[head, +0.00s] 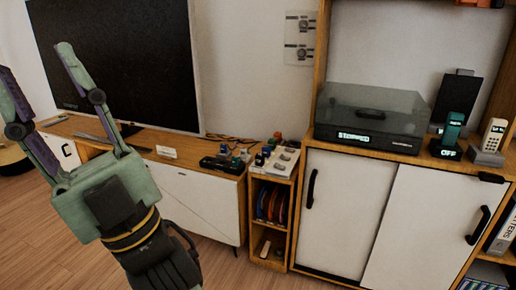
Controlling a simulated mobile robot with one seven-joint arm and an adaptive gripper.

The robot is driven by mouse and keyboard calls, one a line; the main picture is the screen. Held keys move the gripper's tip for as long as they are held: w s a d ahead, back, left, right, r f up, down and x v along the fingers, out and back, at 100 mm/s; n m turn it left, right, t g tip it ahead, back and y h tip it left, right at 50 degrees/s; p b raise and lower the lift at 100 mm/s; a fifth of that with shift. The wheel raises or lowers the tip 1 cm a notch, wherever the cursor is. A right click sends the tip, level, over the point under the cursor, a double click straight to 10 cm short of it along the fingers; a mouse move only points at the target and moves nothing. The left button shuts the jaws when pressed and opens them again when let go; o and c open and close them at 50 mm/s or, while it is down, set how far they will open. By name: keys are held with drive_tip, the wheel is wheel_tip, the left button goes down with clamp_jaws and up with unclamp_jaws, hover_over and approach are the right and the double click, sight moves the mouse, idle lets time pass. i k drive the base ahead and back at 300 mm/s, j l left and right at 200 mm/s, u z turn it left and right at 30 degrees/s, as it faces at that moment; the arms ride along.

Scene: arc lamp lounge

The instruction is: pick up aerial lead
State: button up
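A thin dark cable (232,138) lies loosely on the wooden top of the TV cabinet (188,165), against the wall to the right of the TV. It may be the aerial lead; it is too small to tell, and I cannot see its ends. My gripper (36,58) is in the left foreground of the head view, pointing up and away. Its two green and purple fingers are spread wide with nothing between them. It is well to the left of the cable and apart from it.
A large TV (125,60) stands on the cabinet. A black box (222,163) and a pale panel with knobs (283,160) are near the cable. A turntable (368,118) and handsets (453,130) sit on the right-hand cabinet. The wooden floor (235,268) is open in front.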

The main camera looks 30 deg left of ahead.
sight(243, 150)
drive_tip(key=i+j+z, duration=0.1)
drive_tip(key=j, duration=0.25)
drive_tip(key=i+j, duration=0.2)
drive_tip(key=j, duration=0.2)
drive_tip(key=i+j+z, duration=0.15)
drive_tip(key=j, duration=0.25)
drive_tip(key=i+j, duration=0.15)
drive_tip(key=j, duration=0.25)
drive_tip(key=i+j, duration=0.15)
drive_tip(key=j, duration=0.25)
drive_tip(key=i+j, duration=0.15)
drive_tip(key=j, duration=0.2)
drive_tip(key=i+j, duration=0.1)
drive_tip(key=j, duration=0.3)
drive_tip(key=i+j, duration=0.15)
drive_tip(key=j, duration=0.25)
drive_tip(key=i, duration=0.5)
